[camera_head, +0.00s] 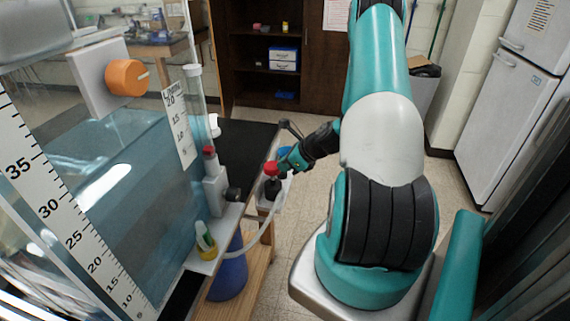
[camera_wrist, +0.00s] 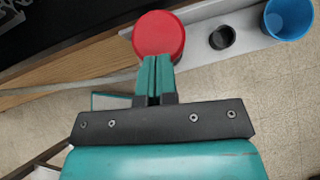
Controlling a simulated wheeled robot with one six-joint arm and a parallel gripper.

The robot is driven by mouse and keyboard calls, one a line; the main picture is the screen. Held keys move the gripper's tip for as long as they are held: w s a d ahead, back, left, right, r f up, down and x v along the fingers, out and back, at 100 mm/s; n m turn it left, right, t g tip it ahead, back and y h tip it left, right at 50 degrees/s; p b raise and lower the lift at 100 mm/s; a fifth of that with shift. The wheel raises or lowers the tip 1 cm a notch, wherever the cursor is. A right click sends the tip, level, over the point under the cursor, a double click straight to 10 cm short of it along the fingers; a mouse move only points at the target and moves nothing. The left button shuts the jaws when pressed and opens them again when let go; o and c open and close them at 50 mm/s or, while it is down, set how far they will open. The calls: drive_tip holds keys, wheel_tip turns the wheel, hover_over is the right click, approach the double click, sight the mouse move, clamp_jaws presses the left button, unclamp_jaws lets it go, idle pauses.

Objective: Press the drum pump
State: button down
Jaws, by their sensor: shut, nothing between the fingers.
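The drum pump has a round red top (camera_head: 272,168) over a black body (camera_head: 270,188), standing at the edge of the bench, right of the tank. In the wrist view the red top (camera_wrist: 159,34) is seen from above. My gripper (camera_head: 284,168) is shut and empty, with its teal fingers at the red top. In the wrist view the closed fingertips (camera_wrist: 156,60) overlap the top's near edge. I cannot tell whether they touch it. The pump's body is hidden under the top in the wrist view.
A blue cup (camera_wrist: 290,17) and a small black round part (camera_wrist: 221,38) sit right of the pump on a pale ledge. A clear hose (camera_head: 262,238) curves down near a blue drum (camera_head: 229,276). The water tank (camera_head: 125,165) with an orange knob (camera_head: 127,77) fills the left.

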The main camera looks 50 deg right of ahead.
wheel_tip(320, 180, down, 5)
drive_tip(key=b, duration=0.3)
drive_tip(key=shift+f, duration=0.1)
drive_tip(key=shift+s, duration=0.1)
drive_tip(key=p+v, duration=0.1)
drive_tip(key=v, duration=1.3)
idle(2.9)
